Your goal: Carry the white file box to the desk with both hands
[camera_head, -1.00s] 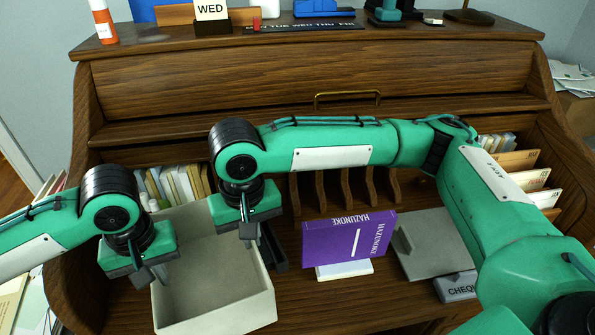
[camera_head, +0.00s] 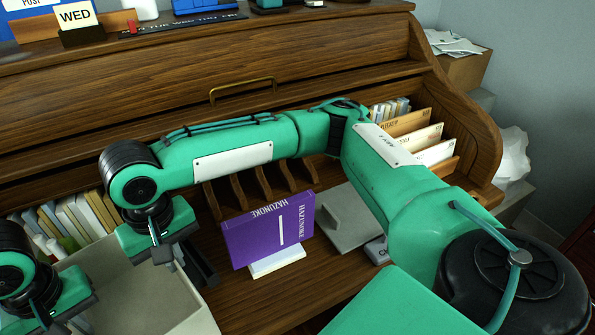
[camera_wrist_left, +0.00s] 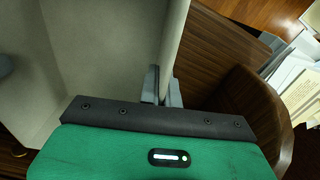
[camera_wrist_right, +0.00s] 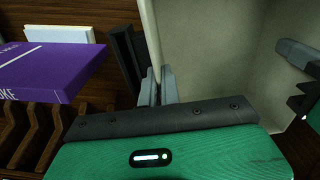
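The white file box (camera_head: 150,294) is open at the top and shows at the lower left in the head view, partly cut off by the frame. My right gripper (camera_head: 165,252) is at its back right wall; in the right wrist view its fingers (camera_wrist_right: 159,86) stand on both sides of that wall. My left gripper (camera_head: 44,318) is at the opposite side, cut by the frame edge; in the left wrist view its fingers (camera_wrist_left: 164,86) hold the other wall (camera_wrist_left: 174,40). The box's underside is hidden. The desk (camera_head: 285,296) is the brown wooden roll-top.
A purple book (camera_head: 262,232) stands on the desk right of the box. Books (camera_head: 75,218) and envelopes (camera_head: 420,140) fill the back slots. A cardboard box (camera_head: 465,72) and a crumpled white bag (camera_head: 513,155) are at the right.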

